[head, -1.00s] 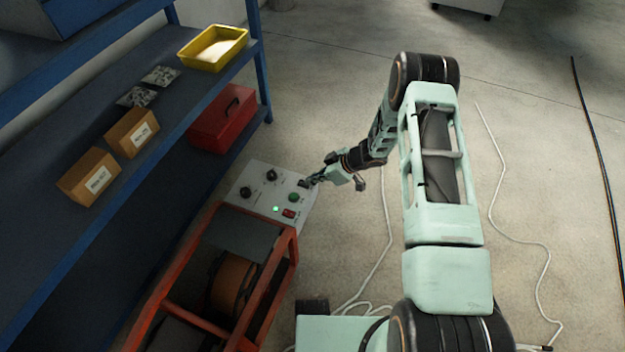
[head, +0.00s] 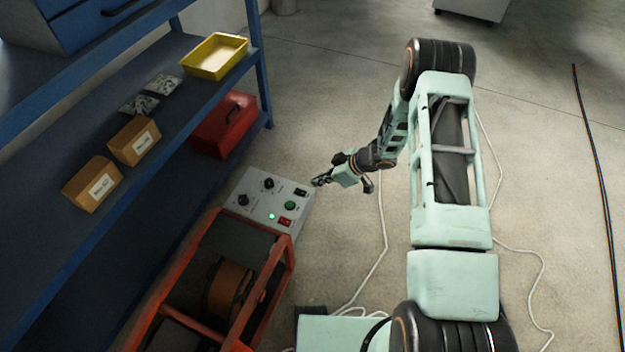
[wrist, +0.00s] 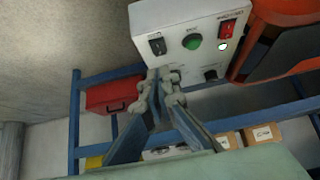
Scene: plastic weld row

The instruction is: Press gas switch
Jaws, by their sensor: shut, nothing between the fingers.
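A pale grey control box (head: 262,212) stands at the head end of a red frame. Its panel carries a black rocker switch (head: 301,191), a green button (head: 290,205), a red switch (head: 285,222), a lit green lamp (head: 272,216) and dark knobs. The labels are too small to read, so I cannot confirm which one is the gas switch. My gripper (head: 318,182) is shut and empty, just right of the black switch and apart from it. In the wrist view, the fingertips (wrist: 164,74) lie just below the black switch (wrist: 157,45), which is unobstructed.
A red frame (head: 178,296) with a brown reel adjoins the box. A blue shelf (head: 150,165) on the left holds cartons (head: 93,184) and a yellow tray (head: 214,73); a red toolbox (head: 222,128) sits lower. A white cable (head: 378,240) crosses the floor.

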